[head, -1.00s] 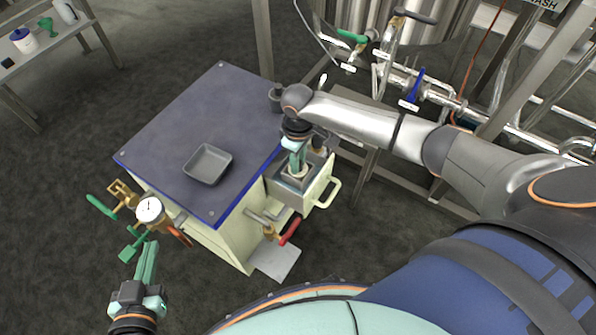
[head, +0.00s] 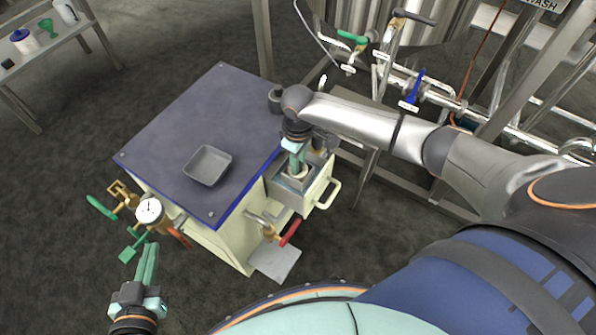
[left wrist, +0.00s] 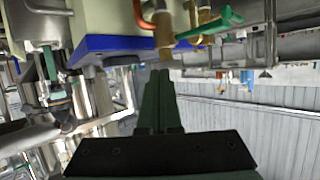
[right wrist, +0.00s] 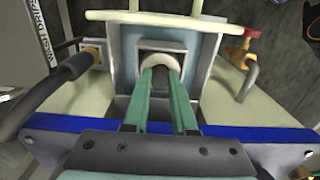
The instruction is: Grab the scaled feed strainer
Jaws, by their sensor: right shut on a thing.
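The feed strainer is the pale, round-ended piece (right wrist: 158,59) between my right fingertips in the right wrist view, inside a grey square recess. In the head view its pale rim (head: 299,173) shows just below the fingers; the rest is hidden. My right gripper (head: 295,163) points down into the open drawer (head: 309,198) on the cabinet's right side and is shut on the strainer. In the right wrist view the green fingers (right wrist: 163,85) press on its sides. My left gripper (head: 149,256) hangs empty at the lower left, its fingers together; they also show in the left wrist view (left wrist: 160,85).
A grey tray (head: 208,166) lies empty on the blue cabinet top (head: 190,120). A gauge (head: 150,210) with green-handled valves stands at the cabinet's front left. A red-handled valve (head: 288,234) sits below the drawer. Pipes and a tank frame stand at the right.

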